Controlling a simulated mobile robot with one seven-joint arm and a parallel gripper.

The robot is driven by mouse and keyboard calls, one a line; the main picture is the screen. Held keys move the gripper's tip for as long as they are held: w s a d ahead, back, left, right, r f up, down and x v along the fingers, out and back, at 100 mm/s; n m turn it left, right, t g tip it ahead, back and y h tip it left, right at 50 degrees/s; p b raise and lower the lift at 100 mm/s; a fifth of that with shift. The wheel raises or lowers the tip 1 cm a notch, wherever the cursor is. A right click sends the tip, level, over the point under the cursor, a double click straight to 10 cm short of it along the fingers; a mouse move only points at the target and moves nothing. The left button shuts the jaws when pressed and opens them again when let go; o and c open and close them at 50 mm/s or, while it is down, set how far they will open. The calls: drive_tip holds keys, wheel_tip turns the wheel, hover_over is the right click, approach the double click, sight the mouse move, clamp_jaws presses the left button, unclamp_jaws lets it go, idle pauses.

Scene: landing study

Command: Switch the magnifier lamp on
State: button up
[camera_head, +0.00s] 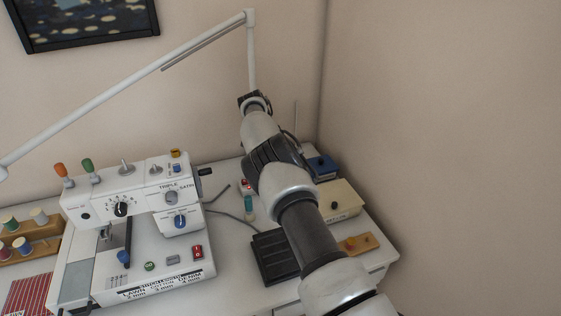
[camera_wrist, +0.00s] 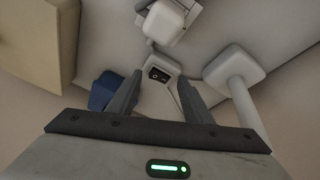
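The magnifier lamp's white jointed arm (camera_head: 110,95) rises from the left in the head view, and its white rod drops from the top joint to my gripper (camera_head: 254,100). In the wrist view, my gripper (camera_wrist: 160,82) has two dark fingers set apart. A small white block with a black rocker switch (camera_wrist: 159,74) shows between and beyond the fingertips. I cannot tell whether the fingers touch it or which way the rocker is set. I cannot make out a magnifier head in the head view.
A white sewing machine (camera_head: 135,215) stands left of my arm. A black pedal (camera_head: 273,257), a cream box (camera_head: 340,198) and a blue box (camera_head: 322,165) lie near my arm. Spools (camera_head: 22,244) stand at far left. The wall corner is close on the right.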

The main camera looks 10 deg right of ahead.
drive_tip(key=p+v, duration=0.3)
drive_tip(key=v, duration=1.4)
drive_tip(key=shift+r, duration=0.2)
